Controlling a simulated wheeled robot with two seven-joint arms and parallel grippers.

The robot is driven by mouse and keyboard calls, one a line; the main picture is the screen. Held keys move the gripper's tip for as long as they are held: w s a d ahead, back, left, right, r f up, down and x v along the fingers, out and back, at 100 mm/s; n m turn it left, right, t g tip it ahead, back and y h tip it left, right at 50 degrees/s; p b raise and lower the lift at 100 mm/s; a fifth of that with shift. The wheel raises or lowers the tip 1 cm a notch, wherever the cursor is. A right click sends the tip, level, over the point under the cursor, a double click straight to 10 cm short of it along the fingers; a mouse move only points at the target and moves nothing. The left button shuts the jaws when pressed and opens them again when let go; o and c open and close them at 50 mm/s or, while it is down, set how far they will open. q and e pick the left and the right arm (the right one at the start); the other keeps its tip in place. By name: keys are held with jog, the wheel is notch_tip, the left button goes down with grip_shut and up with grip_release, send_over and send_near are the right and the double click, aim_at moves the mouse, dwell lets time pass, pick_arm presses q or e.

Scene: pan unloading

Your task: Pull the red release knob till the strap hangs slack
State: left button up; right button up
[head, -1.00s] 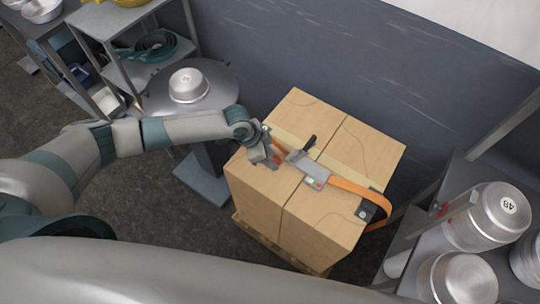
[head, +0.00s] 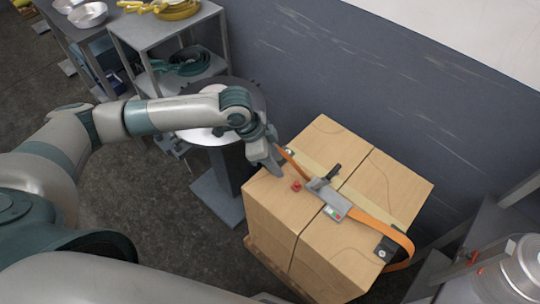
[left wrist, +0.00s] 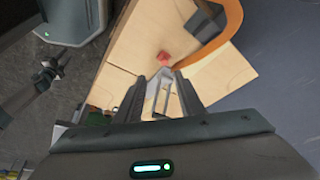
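The red release knob (head: 296,186) sits on the carton top, left of the grey buckle (head: 332,203) with its black lever. The knob also shows in the left wrist view (left wrist: 164,58), just beyond my fingertips. The orange strap (head: 368,221) runs from the buckle across the cartons and bows out loosely past their right edge. A shorter orange length rises left of the buckle. In the left wrist view the strap (left wrist: 218,42) curves in a wide arc. My right gripper is out of view.
The strapped cartons (head: 385,185) stand on a wooden pallet by a dark wall. A round-topped stand (head: 236,100) is behind my left arm. Shelving (head: 160,35) stands at the back left. Metal pans (head: 520,270) sit on a rack at the right.

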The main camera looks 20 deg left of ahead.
pick_arm(q)
jog(key=v, duration=0.4)
jog(key=shift+r+b, duration=0.1)
jog(key=shift+b, duration=0.2)
dwell(0.3)
